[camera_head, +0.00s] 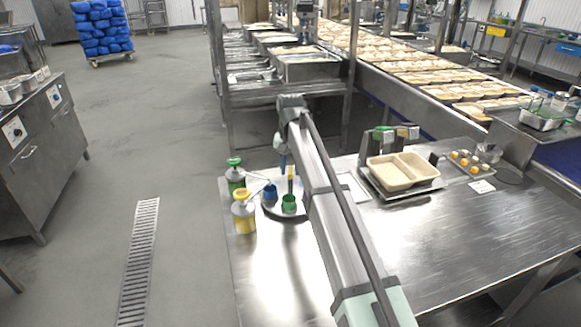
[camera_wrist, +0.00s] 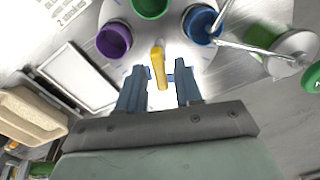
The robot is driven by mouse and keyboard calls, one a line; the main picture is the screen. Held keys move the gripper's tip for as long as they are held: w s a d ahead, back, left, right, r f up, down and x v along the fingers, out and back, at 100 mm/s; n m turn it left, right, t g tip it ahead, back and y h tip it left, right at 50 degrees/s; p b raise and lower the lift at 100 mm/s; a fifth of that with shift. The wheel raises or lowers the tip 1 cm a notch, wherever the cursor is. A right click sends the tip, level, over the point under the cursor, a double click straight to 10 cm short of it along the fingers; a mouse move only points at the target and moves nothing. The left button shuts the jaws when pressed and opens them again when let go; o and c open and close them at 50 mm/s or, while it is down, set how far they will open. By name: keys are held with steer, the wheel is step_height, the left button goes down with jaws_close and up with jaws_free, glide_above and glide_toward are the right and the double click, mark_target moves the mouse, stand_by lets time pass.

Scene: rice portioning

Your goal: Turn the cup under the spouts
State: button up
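A round pale turntable (camera_wrist: 128,68) carries a purple cup (camera_wrist: 114,40), a green cup (camera_wrist: 150,6) and a blue cup (camera_wrist: 201,24). A yellow upright peg (camera_wrist: 157,66) stands near its middle. My gripper (camera_wrist: 161,78) is open, with one blue-grey finger on each side of the peg and gaps visible between. In the head view the green cup (camera_head: 289,204) and blue cup (camera_head: 270,192) show; the purple cup is hidden by my arm. A green pump bottle (camera_head: 235,180) and a yellow pump bottle (camera_head: 244,216) stand left of the turntable. A spout reaches over the blue cup.
A beige two-compartment tray (camera_head: 403,172) sits on a scale right of my arm. A small tray of orange-topped items (camera_head: 471,163) lies farther right. A white framed panel (camera_wrist: 78,78) lies beside the turntable. The steel table (camera_head: 470,235) is clear at front right.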

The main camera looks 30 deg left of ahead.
steer(key=shift+o, duration=0.2)
steer(key=shift+r, duration=0.1)
step_height(320, 180, up, 14)
steer(key=shift+f, duration=0.2)
stand_by(0.4)
stand_by(0.4)
